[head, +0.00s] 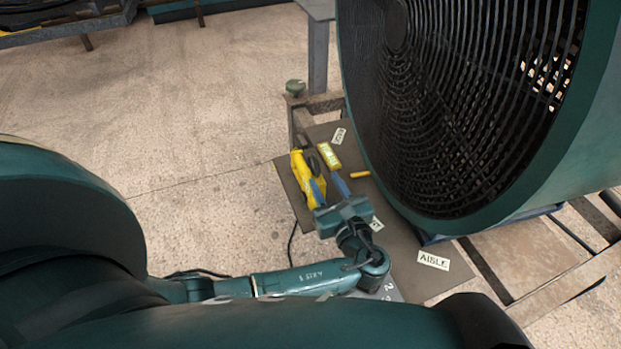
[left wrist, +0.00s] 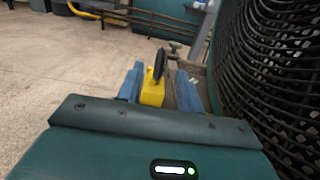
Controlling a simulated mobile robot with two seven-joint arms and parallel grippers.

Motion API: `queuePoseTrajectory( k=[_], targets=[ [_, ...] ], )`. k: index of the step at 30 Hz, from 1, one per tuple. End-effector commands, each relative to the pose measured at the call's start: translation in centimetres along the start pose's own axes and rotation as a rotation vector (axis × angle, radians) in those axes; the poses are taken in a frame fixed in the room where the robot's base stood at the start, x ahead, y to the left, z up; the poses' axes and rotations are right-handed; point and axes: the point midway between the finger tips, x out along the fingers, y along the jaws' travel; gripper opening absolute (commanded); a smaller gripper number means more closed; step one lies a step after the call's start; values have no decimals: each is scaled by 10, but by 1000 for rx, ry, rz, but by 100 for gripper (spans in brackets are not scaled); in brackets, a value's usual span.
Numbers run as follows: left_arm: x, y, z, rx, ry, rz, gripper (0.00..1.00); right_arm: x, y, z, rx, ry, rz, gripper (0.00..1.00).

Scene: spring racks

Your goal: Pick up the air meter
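A yellow tool (head: 301,171), which looks like the air meter, is on the brown board beside the big fan. A dark rounded part shows next to it. My left gripper (head: 326,181) is over the board with its blue fingers apart, and one finger overlaps the yellow tool in the head view. In the left wrist view the yellow body (left wrist: 152,93) with an upright black disc is seen between the spread fingers (left wrist: 160,76), closer to the left one. I cannot tell whether they touch. My right gripper is not in view.
The large green fan (head: 440,100) with a black grille stands close on the right. On the brown board (head: 400,250) are a small yellow labelled piece (head: 329,156), an orange stick (head: 360,174) and white tags, one reading AISLE (head: 433,260). Open floor (head: 200,90) is at the left.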

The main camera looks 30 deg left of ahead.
Motion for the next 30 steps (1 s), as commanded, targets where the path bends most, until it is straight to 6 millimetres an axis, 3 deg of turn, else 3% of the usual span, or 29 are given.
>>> queuePoseTrajectory(
  k=[6,16,24,30],
  targets=[
    [40,0,0,-2,-1,1,36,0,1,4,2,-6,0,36],
    [63,-1,-4,-2,0,0,36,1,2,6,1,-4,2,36],
    [101,-2,-7,-3,1,0,36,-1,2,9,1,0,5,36],
    [103,-2,-8,-3,3,0,36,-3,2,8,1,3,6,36]
  ],
)
